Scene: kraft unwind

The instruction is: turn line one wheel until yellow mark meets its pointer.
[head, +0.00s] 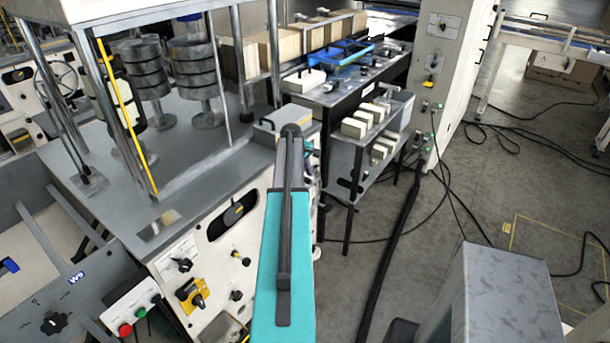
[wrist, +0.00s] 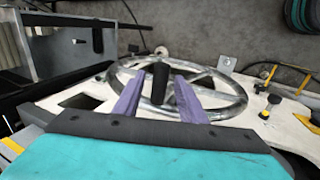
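In the wrist view a chrome handwheel (wrist: 233,92) with spokes is mounted on a cream panel (wrist: 265,128). A black upright handle (wrist: 160,80) stands on the wheel. My gripper (wrist: 156,92) has its two purple fingers apart, one on each side of the handle. Gaps show between the handle and both fingers, so I see no grip on it. I cannot make out a yellow mark or a pointer on this wheel. In the head view my teal and black arm covers this area, and the wheel and fingertips are hidden.
In the wrist view yellow-handled parts (wrist: 305,126) stand right of the wheel. In the head view a panel with a yellow-and-black knob (head: 192,294) lies left of my arm. A shelf with pale blocks (head: 366,122) stands beyond it. Cables cross the floor (head: 470,190) at right.

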